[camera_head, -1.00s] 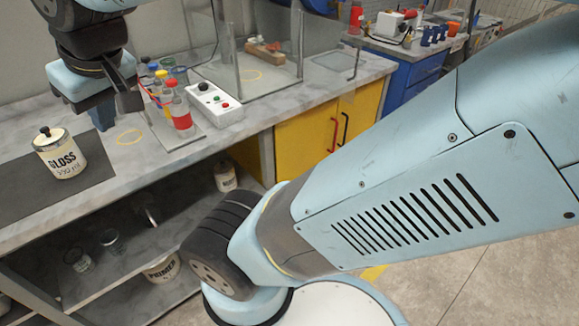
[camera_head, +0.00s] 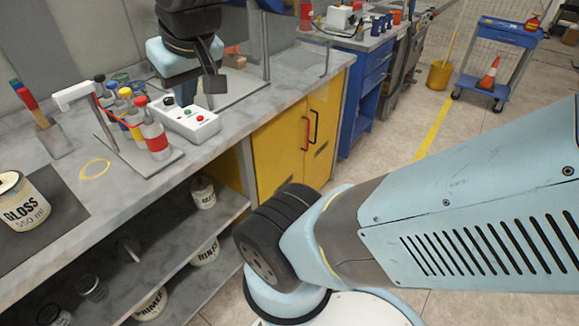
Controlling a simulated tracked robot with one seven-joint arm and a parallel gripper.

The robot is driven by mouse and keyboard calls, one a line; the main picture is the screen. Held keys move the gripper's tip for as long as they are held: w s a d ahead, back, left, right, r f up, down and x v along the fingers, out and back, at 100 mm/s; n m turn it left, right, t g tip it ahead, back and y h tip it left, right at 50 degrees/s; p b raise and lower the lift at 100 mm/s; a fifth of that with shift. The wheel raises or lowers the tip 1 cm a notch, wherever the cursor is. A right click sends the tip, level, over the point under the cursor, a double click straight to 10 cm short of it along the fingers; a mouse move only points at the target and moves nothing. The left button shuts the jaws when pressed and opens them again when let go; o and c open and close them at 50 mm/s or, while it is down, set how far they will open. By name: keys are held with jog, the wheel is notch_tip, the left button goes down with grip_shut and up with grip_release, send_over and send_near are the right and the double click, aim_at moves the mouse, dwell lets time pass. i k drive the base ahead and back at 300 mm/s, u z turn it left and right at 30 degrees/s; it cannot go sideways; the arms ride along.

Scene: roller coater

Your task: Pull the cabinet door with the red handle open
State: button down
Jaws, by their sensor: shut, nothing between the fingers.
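The yellow cabinet (camera_head: 277,150) sits under the right end of the grey workbench, and its two doors look closed. The red handle (camera_head: 306,133) is an upright bar on the left door, near the seam. A black handle (camera_head: 316,126) is beside it on the right door. My gripper (camera_head: 200,96) is shut and empty, pointing down above the benchtop near the white button box. It is left of the cabinet, higher than it, and apart from the red handle. My forearm crosses the lower right and hides the floor there.
A GLOSS can (camera_head: 23,205) sits at left. A blue cabinet (camera_head: 362,90) is beyond the yellow one. Floor in front is partly clear.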

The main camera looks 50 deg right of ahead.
aim_at(277, 150)
jog(key=u, duration=0.2)
jog(key=i, duration=0.15)
jog(key=z, duration=2.45)
jog(key=k, duration=1.25)
jog(key=u, duration=0.55)
jog(key=i, duration=1.25)
jog(key=u, duration=0.2)
jog(key=k, duration=0.4)
jog(key=z, duration=0.05)
